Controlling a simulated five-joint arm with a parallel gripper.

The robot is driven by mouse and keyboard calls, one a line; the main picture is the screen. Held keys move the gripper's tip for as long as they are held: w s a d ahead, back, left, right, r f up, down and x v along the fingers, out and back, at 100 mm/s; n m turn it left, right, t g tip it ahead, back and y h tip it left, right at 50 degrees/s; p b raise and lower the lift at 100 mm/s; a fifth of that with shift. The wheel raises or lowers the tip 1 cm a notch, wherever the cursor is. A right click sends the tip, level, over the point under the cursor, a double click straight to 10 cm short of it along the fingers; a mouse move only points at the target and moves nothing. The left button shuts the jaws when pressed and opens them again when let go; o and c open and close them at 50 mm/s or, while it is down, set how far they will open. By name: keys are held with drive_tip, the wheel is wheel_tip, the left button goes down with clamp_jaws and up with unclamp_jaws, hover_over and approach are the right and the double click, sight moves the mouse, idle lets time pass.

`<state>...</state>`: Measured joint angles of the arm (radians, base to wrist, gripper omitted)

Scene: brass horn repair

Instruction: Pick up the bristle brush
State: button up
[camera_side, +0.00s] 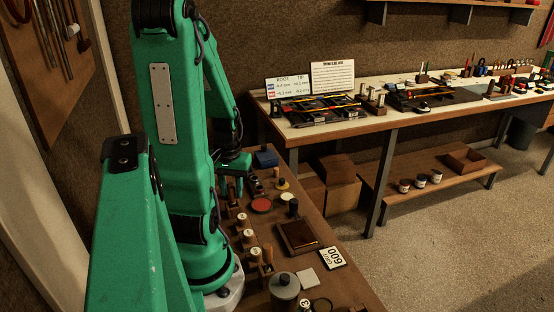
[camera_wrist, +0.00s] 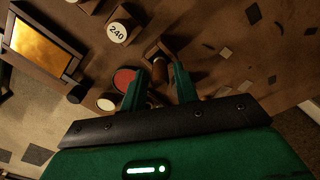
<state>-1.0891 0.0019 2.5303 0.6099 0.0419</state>
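My gripper (camera_wrist: 161,72) has its two green fingers clearly apart in the wrist view. Between them, beyond the tips, shows a small brown cylinder (camera_wrist: 159,70), next to a wooden block. I cannot tell for sure whether this cylinder is the bristle brush; no bristles are clear in either view. In the side view my gripper (camera_side: 231,187) points down over the far left part of the brown bench (camera_side: 318,212), partly hidden by my arm. What lies directly under it is too small and dark to tell.
A red disc (camera_side: 261,204), a wooden tray (camera_side: 298,250), a numbered card (camera_side: 333,258) and a grey lidded pot (camera_side: 284,287) stand on the bench. A round label reading 240 (camera_wrist: 117,32) shows in the wrist view. Several small cylinders crowd the bench near my arm.

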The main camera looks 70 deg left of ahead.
clamp_jaws()
drive_tip(key=shift+r, duration=0.1)
drive_tip(key=shift+r, duration=3.85)
